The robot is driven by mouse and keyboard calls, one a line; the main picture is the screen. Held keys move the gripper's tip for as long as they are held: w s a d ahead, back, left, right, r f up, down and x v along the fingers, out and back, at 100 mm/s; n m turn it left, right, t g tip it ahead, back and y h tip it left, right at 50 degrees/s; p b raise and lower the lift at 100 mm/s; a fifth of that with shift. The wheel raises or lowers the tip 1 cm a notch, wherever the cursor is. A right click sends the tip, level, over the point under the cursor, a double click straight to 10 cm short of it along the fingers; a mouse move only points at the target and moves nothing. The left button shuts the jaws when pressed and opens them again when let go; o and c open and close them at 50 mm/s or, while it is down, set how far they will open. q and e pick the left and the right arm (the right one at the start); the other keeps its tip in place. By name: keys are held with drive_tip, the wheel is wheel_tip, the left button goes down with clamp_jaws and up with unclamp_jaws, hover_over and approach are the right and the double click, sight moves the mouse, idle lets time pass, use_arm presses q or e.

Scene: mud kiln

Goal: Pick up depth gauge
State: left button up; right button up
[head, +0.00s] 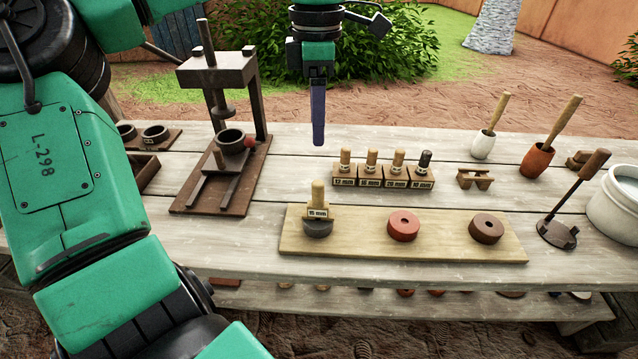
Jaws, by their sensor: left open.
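Several small wooden-handled pieces with "mm" labels could be depth gauges; I cannot tell which one is meant. One (318,200) stands upright on a dark grey disc (318,229) at the left end of a pale board. The others stand in a row of labelled blocks (383,176) behind the board; three have pale handles and the rightmost has a black one. My left gripper (318,140) is open, fingers pointing down, seen edge-on above the table behind the board and left of the row. It looks empty and touches nothing. My right gripper is out of view.
The pale board (455,244) also holds a red disc (403,226) and a brown disc (487,229). A dark press (258,95) stands left. A handled tool (557,233), a white bucket (617,200) and two mortars (537,161) stand right. The table front (235,236) is clear.

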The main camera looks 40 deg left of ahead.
sight(318, 196)
use_arm(q)
wheel_tip(318, 196, down, 18)
drive_tip(key=shift+r+b, duration=0.1)
drive_tip(key=shift+b, duration=0.85)
clamp_jaws()
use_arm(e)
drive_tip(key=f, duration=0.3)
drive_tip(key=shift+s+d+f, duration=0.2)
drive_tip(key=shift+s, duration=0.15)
